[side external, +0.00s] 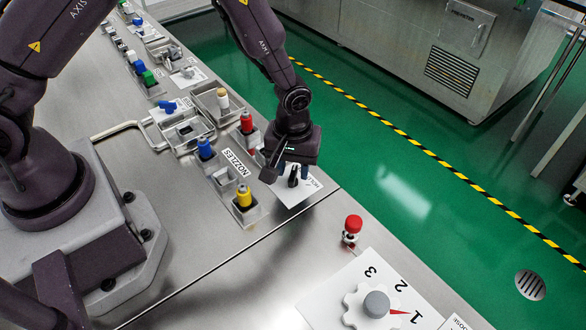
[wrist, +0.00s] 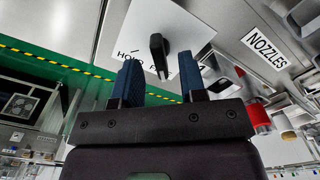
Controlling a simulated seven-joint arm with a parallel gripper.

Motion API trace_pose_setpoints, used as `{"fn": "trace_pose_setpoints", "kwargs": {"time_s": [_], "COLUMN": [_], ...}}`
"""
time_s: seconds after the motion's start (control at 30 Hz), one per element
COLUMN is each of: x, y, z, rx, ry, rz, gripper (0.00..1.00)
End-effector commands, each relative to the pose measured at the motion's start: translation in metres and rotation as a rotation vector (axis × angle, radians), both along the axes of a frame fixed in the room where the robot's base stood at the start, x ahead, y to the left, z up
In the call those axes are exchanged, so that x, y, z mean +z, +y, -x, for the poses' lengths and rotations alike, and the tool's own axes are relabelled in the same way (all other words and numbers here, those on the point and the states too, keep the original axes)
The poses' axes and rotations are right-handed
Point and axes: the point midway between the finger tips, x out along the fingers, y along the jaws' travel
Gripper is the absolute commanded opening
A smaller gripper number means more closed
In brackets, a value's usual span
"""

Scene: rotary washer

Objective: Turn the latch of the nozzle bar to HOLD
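The latch is a small black lever (wrist: 158,55) standing on a white plate (wrist: 190,28) printed with HOLD and a second, partly hidden word. It also shows in the side view as a black lever (side external: 293,177) on the white plate (side external: 291,198) near the bench edge. My gripper (wrist: 160,72) is open, with its two blue fingers apart. In the wrist view the lever lies between and just beyond the fingertips, and I see no contact. In the side view my gripper (side external: 287,168) is low at the plate and hides part of it.
Left of the plate is the NOZZLES label (side external: 233,161) with a blue nozzle (side external: 205,148), a red nozzle (side external: 246,123) and a yellow nozzle (side external: 243,197) in metal holders. A red knob (side external: 353,224) and a grey dial (side external: 376,303) stand toward the front. Bare bench lies between.

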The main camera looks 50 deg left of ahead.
Motion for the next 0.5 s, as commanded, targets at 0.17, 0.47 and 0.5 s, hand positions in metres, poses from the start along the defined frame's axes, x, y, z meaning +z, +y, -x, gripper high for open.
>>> {"fn": "trace_pose_setpoints", "kwargs": {"time_s": [0.17,0.47,0.5], "x": [-0.0129,-0.0140,-0.0140], "y": [0.0000,0.0000,0.0000], "z": [0.0001,0.0000,0.0000], "rx": [0.000,0.000,0.000], "ry": [0.000,-0.001,0.000], "rz": [0.000,0.001,0.000], "gripper": [0.38,0.36,0.27]}}
